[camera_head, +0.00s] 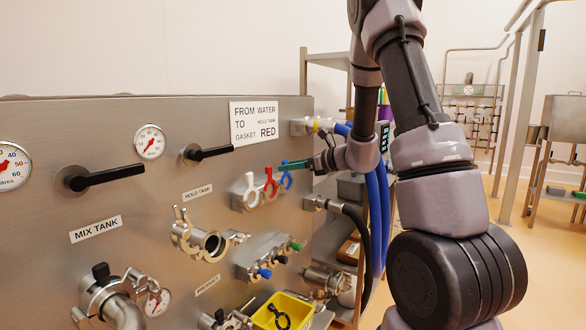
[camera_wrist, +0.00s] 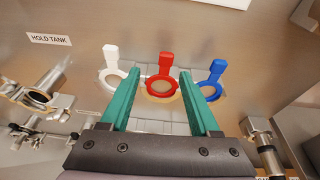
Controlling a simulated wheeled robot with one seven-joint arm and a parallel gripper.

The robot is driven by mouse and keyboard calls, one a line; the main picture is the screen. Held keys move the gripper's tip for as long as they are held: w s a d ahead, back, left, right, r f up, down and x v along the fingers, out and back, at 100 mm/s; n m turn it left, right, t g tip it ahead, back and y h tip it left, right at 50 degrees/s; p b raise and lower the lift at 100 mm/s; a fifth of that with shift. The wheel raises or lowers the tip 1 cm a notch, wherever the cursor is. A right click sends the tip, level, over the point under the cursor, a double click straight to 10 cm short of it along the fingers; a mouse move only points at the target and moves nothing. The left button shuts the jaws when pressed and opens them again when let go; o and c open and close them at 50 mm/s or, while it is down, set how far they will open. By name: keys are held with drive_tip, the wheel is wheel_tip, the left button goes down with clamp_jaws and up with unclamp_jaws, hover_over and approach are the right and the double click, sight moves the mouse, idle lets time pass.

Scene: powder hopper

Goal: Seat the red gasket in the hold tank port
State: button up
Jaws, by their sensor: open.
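The red gasket (camera_head: 270,184) hangs on a rack on the steel panel, between a white gasket (camera_head: 251,191) and a blue gasket (camera_head: 286,179). In the wrist view the red gasket (camera_wrist: 161,86) is a ring with a tab pointing up. My gripper (camera_wrist: 158,78) is open, its green fingers either side of the red gasket; I cannot tell whether they touch it. In the head view my gripper (camera_head: 298,164) is partly hidden by my arm. The hold tank port (camera_head: 211,244) is an open pipe end with its clamp swung open; it also shows in the wrist view (camera_wrist: 38,97).
A sign (camera_head: 254,122) reads from water to hold tank, gasket red. Lever handles (camera_head: 110,176), gauges (camera_head: 150,142) and a mix tank pipe (camera_head: 112,295) stick out from the panel. Blue hoses (camera_head: 375,220) hang at right. A yellow bin (camera_head: 284,312) sits below.

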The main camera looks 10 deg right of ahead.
sight(271, 170)
drive_tip(key=shift+m+t, duration=0.3)
drive_tip(key=shift+w+d+f+x, duration=0.1)
drive_tip(key=shift+d+f+x, duration=0.05)
drive_tip(key=shift+x, duration=1.55)
drive_tip(key=shift+w+d+f+x, duration=0.1)
drive_tip(key=shift+d+x, duration=0.05)
drive_tip(key=shift+x, duration=1.55)
drive_tip(key=shift+w+d+f+x, duration=0.1)
drive_tip(key=shift+f+x, duration=0.05)
drive_tip(key=shift+x, duration=1.6)
clamp_jaws()
